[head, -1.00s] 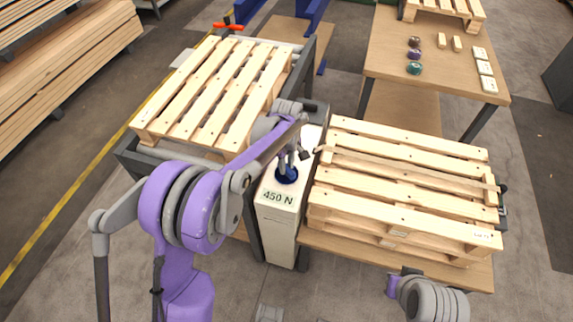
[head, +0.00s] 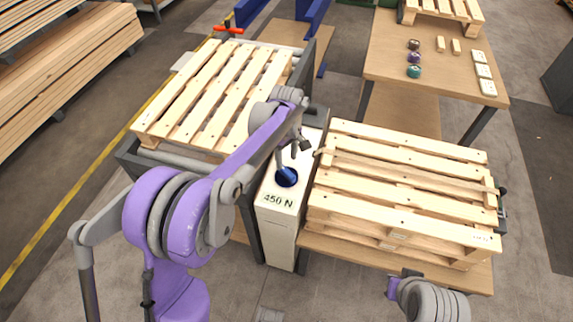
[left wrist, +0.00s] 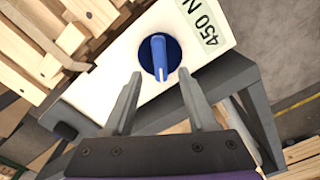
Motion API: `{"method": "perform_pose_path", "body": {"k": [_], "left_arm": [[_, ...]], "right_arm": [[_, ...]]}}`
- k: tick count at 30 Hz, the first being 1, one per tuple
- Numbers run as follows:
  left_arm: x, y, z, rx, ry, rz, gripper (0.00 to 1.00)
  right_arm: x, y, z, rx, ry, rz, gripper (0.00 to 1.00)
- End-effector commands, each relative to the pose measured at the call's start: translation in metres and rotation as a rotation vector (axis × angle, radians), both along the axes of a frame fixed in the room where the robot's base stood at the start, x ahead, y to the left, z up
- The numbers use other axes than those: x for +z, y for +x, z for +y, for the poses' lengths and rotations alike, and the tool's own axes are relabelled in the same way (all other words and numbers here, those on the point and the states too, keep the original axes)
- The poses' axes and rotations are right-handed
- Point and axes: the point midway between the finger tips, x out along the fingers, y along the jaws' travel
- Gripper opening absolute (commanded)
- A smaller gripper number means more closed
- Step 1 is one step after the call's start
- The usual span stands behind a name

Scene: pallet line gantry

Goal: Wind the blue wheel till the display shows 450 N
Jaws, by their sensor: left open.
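The blue wheel (head: 287,177) is a round knob with a raised grip bar, set on top of a white cabinet (head: 283,236). It also shows in the left wrist view (left wrist: 172,58). The display (head: 278,199) on the cabinet reads 450 N, and the same figure shows in the left wrist view (left wrist: 205,25). My left gripper (head: 289,158) is open and empty, above the wheel and apart from it. In the left wrist view its two fingers (left wrist: 159,76) stand either side of the wheel. Part of my right arm shows at lower right; its fingers are not visible.
A pallet (head: 215,95) lies on the conveyor left of the cabinet. Stacked pallets (head: 405,195) stand close on the right, with a loose slat on top. A wooden table (head: 435,75) with small knobs and white plates stands at the back right.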

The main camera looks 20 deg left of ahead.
Motion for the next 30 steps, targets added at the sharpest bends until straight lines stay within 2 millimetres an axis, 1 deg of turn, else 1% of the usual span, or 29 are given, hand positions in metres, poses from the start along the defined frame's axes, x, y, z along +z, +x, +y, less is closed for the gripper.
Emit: {"method": "perform_pose_path", "body": {"k": [1, 3, 6, 9, 14, 27, 30], "left_arm": [[0.012, 0.0, 0.0, 0.0, 0.0, 0.0, 0.57], [0.025, 0.0, 0.0, 0.0, 0.0, 0.0, 0.57], [0.04, 0.0, 0.0, 0.0, 0.0, 0.0, 0.57], [0.049, 0.0, 0.0, 0.0, 0.0, 0.0, 0.57], [0.055, 0.0, 0.0, 0.0, 0.0, 0.0, 0.57], [0.054, 0.0, 0.0, -0.001, 0.0, 0.0, 0.57], [0.06, -0.005, 0.001, -0.017, 0.0, -0.009, 0.57]], "right_arm": [[0.002, 0.0, 0.0, 0.0, 0.0, -0.001, 0.0], [0.003, 0.0, 0.0, 0.0, 0.0, -0.001, 0.0], [0.005, 0.0, 0.0, 0.0, 0.0, -0.001, 0.0], [0.005, 0.001, 0.0, 0.0, 0.0, -0.002, 0.0], [0.006, 0.001, 0.0, 0.0, 0.0, -0.002, 0.0], [0.006, 0.001, 0.0, 0.0, 0.0, -0.002, 0.0], [0.008, 0.001, 0.0, 0.0, 0.0, -0.002, 0.0]]}}
